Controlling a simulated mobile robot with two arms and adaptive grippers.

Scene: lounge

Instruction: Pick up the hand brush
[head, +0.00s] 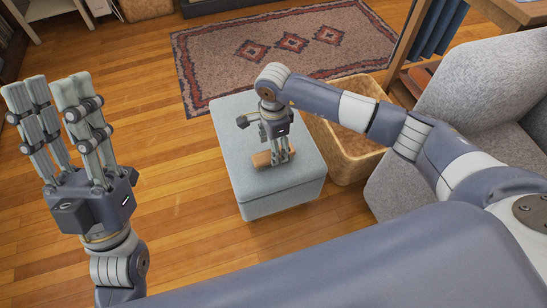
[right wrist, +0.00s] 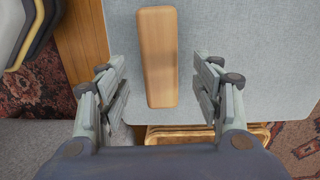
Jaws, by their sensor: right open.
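The hand brush (head: 262,160) lies on top of the grey ottoman (head: 252,185), partly hidden behind my right gripper. In the right wrist view it is a plain wooden block (right wrist: 159,58), long and narrow, with its wooden back facing up; no bristles show. My right gripper (head: 281,157) is over the ottoman, pointing down at the brush. In the right wrist view its fingers (right wrist: 162,92) are open, one set on each side of the brush's near end, with gaps on both sides. My left gripper (head: 56,100) is raised at the left, fingers up, open and empty.
A wicker basket (head: 342,140) stands right beside the ottoman. A grey armchair (head: 475,95) is at the right, in front of a wooden shelf. A patterned rug (head: 215,55) lies behind the ottoman. The wooden floor (head: 185,190) left of the ottoman is clear.

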